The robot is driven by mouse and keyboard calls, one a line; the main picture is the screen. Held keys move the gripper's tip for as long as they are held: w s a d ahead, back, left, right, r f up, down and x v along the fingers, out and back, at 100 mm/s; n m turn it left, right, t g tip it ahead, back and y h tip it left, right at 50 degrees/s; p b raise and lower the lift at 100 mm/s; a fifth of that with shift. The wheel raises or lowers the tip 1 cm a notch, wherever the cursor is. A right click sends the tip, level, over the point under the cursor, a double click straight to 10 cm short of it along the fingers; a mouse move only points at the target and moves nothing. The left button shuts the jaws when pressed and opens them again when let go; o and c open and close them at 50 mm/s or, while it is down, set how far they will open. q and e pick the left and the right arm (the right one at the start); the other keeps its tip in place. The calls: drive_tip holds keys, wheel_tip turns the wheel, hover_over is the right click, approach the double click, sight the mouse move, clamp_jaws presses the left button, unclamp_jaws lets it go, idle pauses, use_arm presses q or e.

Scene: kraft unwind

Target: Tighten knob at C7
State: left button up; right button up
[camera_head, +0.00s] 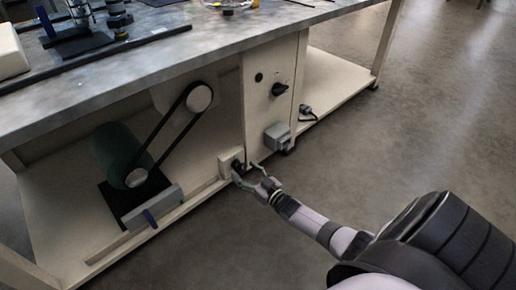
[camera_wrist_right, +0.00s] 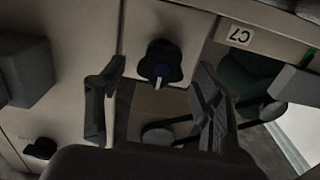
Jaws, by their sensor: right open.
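The C7 knob is a dark lobed knob (camera_wrist_right: 158,60) with a blue centre and a pale pointer. It shows in the wrist view beside a white "C7" label (camera_wrist_right: 240,35). In the head view this dark knob (camera_head: 237,165) sits on a small cream block at the lower front edge of the bench frame. My right gripper (camera_head: 248,173) is open in front of it. In the wrist view its two fingers stand apart on either side of the knob, and I see no clear contact. My left gripper is not in view.
A cream panel (camera_head: 258,115) with a black rotary switch (camera_head: 280,89) and a grey box (camera_head: 278,136) is just above. To the left are a green motor (camera_head: 118,150), a belt and a blue-handled grey block (camera_head: 152,208). The floor at right is clear.

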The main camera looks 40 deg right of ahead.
drive_tip(key=s, duration=1)
drive_tip(key=shift+d, duration=0.4)
